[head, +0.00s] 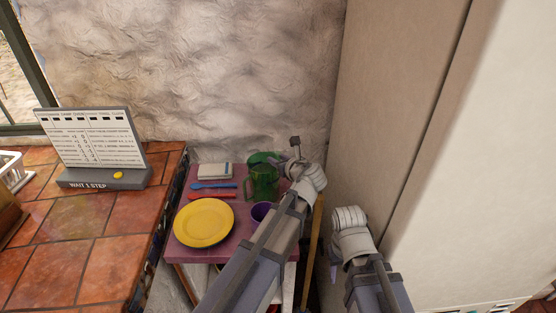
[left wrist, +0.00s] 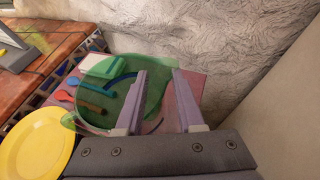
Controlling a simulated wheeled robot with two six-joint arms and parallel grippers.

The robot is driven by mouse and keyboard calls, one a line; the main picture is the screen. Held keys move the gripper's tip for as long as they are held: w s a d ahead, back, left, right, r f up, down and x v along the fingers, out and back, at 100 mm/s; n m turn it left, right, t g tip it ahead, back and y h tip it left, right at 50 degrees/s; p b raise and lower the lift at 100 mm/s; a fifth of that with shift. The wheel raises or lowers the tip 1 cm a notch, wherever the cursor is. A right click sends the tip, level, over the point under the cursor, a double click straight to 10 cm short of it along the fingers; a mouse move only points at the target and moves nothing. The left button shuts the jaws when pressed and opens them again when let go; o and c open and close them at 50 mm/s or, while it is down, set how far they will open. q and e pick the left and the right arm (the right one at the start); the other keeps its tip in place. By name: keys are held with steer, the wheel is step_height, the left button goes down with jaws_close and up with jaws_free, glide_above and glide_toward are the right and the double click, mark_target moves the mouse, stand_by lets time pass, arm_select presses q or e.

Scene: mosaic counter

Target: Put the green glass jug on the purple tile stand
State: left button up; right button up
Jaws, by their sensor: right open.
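The green glass jug (head: 262,181) stands upright at the back right of a purple tiled surface (head: 182,243), which looks like the purple tile stand. The jug also shows in the left wrist view (left wrist: 98,68), see-through, with its handle at lower left. My left gripper (head: 296,160) is just right of the jug and partly overlaps it. In the left wrist view its fingers (left wrist: 160,85) are apart; the left one overlaps the jug's outline. I cannot tell whether either touches it. My right gripper (head: 350,220) is lower right, away from the jug; its fingers are barely visible.
A yellow plate (head: 204,223), a purple cup (head: 260,212), blue (head: 212,185) and red (head: 211,195) utensils and a pale block (head: 214,171) crowd the purple surface. A tiled counter (head: 110,260) with a sign (head: 93,140) lies left. A wall and tall cabinet (head: 400,110) close the back and right.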

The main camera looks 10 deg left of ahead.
arm_select(q)
steer(key=shift+o, duration=0.2)
steer(key=shift+r, duration=0.2)
steer(key=p+v, duration=0.3)
steer(key=v, duration=0.4)
steer(key=shift+s+d, duration=0.15)
steer(key=shift+s, duration=0.05)
